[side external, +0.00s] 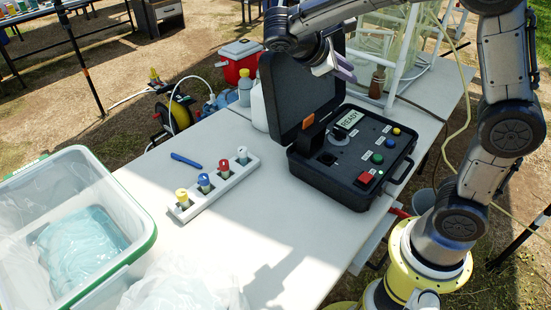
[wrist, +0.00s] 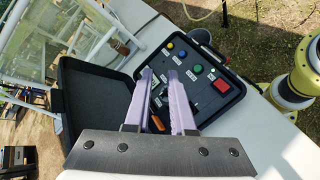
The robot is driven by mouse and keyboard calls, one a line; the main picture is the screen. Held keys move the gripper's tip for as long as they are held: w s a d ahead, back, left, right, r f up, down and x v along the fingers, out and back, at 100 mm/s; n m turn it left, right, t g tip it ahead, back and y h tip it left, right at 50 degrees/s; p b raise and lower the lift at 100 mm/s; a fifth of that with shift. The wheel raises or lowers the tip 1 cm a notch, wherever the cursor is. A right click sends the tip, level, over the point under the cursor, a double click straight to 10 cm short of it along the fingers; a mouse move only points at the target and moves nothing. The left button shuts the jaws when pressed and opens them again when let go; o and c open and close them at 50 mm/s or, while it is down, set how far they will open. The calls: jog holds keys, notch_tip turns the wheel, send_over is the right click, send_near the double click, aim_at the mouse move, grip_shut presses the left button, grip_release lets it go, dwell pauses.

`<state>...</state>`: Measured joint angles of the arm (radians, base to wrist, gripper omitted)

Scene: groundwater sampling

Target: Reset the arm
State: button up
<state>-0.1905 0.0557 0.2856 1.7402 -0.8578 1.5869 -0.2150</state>
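My gripper (side external: 341,69) hangs in the air in front of the raised lid of a black case, above the table. In the wrist view my gripper (wrist: 162,78) shows two pale purple fingers with a gap between them and nothing held. The open black case (side external: 345,185) stands on the white table, its display reading READY. Its panel carries yellow, blue and green buttons and a red one (side external: 366,177). The same case panel (wrist: 222,98) lies beyond the fingertips in the wrist view, partly hidden by them.
A white rack (side external: 215,186) holds several vials with yellow, blue, red and white caps. A blue pen (side external: 186,160) lies beside it. A clear bin (side external: 142,222) with a green rim is at the left. Bottles and a glass tank (side external: 384,45) stand behind. The table's front middle is clear.

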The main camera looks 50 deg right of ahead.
jog(key=s+a+m+t+y, duration=0.35)
jog(key=s+y, duration=0.25)
jog(key=s, duration=0.7)
jog(key=s+a+f+m+t+y, duration=0.2)
jog(key=a+f+m+t+y, duration=0.1)
jog(key=a, duration=0.4)
jog(key=shift+s+a+f+m+t+y, duration=0.25)
jog(key=shift+f+m+t+y, duration=0.15)
jog(key=shift+t+y, duration=0.55)
